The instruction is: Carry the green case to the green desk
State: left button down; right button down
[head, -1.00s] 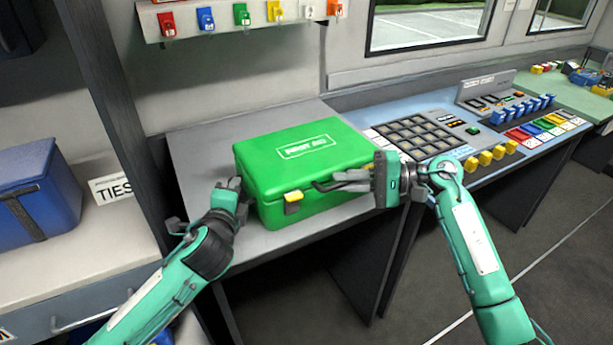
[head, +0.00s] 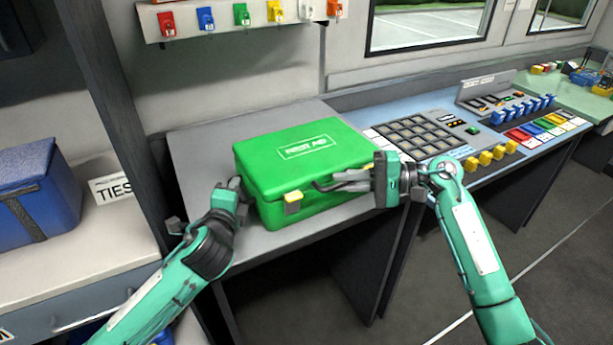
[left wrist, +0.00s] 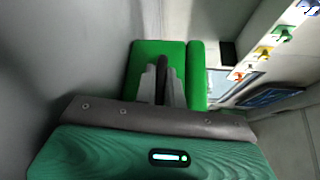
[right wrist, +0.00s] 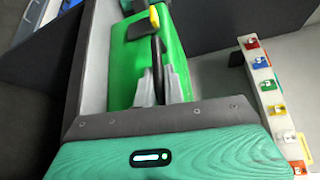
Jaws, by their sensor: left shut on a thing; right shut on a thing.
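The green case (head: 310,165), lettered FIRST AID with a yellow latch on its front, sits upright on a grey desk (head: 200,165). My left gripper (head: 236,186) is at its left end, shut on a dark handle there; the left wrist view shows the fingers (left wrist: 162,85) around this handle on the case (left wrist: 145,60). A green desk (head: 565,88) stands at the far right in the head view.
A blue console desk (head: 370,110) with buttons and a keypad adjoins the grey desk on the right. A blue box (head: 40,195) and a TIES sign (head: 113,188) are on the left shelf. Coloured tags hang on the back wall. Floor in front at right is clear.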

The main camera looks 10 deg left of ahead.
pick_arm(q)
jog(key=shift+f, duration=0.1)
pick_arm(e)
jog(key=shift+d+f, duration=0.1)
jog(key=shift+f, duration=0.05)
